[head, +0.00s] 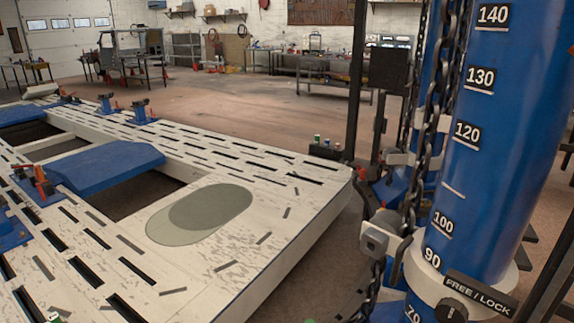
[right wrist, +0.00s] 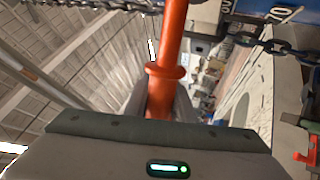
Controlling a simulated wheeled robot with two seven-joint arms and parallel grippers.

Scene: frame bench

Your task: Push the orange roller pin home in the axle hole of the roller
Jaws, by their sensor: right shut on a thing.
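The orange roller pin (right wrist: 172,35) shows in the right wrist view as a long shaft with a round collar partway along it. My right gripper (right wrist: 160,102) is shut on the pin just below the collar, with a grey finger on each side. The pin runs up out of the top of the picture, so its far end is hidden. I cannot make out the roller or its axle hole for certain in either view, nor whether the pin is in the hole. My left gripper is in neither view.
A blue tower (head: 490,150) with a height scale stands at the right, a dark chain (head: 445,95) hanging beside it. The chain also crosses the right wrist view (right wrist: 275,46). The slotted white bench (head: 300,215) fills the left, with blue clamps (head: 105,104).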

